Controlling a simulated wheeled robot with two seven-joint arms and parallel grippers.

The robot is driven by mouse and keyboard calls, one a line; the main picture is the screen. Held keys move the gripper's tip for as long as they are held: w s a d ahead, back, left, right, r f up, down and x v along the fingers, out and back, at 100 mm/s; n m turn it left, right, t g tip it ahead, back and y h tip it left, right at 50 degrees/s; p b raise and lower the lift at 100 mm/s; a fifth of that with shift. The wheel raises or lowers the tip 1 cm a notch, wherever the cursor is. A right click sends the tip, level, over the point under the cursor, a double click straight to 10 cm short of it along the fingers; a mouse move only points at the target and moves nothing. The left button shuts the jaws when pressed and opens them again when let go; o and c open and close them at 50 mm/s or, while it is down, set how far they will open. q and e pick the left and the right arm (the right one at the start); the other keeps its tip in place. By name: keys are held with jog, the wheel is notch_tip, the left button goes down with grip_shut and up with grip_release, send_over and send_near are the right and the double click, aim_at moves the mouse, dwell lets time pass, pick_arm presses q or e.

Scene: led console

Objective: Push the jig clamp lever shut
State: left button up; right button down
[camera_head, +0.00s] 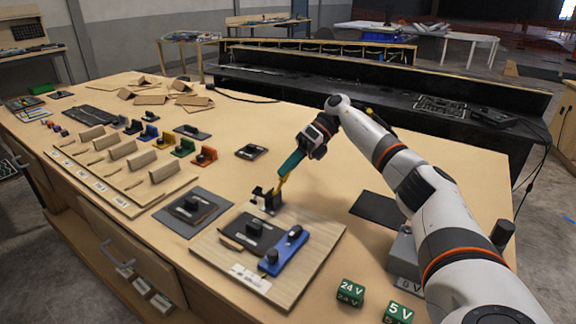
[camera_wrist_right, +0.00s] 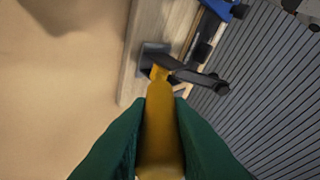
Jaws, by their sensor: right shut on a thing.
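The jig clamp (camera_head: 268,199) is a small black fixture at the back edge of the wooden jig board (camera_head: 312,258). Its yellow lever (camera_head: 281,187) stands up at a slant, leaning toward my right arm. My right gripper (camera_head: 284,175), with dark green fingers, comes down from behind and is shut on the lever's upper part. In the right wrist view the yellow lever (camera_wrist_right: 161,125) lies between the green fingers of the gripper (camera_wrist_right: 159,112), and the black clamp (camera_wrist_right: 190,75) shows beyond. My left gripper is not in view.
The jig board carries a blue part (camera_head: 284,252) and a dark module. A dark grey mat (camera_head: 215,204) lies left of it. Green 24 V (camera_head: 351,291) and 5 V (camera_head: 398,313) blocks stand in front of my right arm. Coloured connectors and wooden dividers fill the table's left.

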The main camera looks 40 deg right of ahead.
jog(key=c, duration=1.6)
grip_release()
jog(key=v, duration=0.7)
jog(key=shift+d+r, duration=0.15)
jog(key=shift+d, duration=0.05)
jog(key=shift+r, duration=0.1)
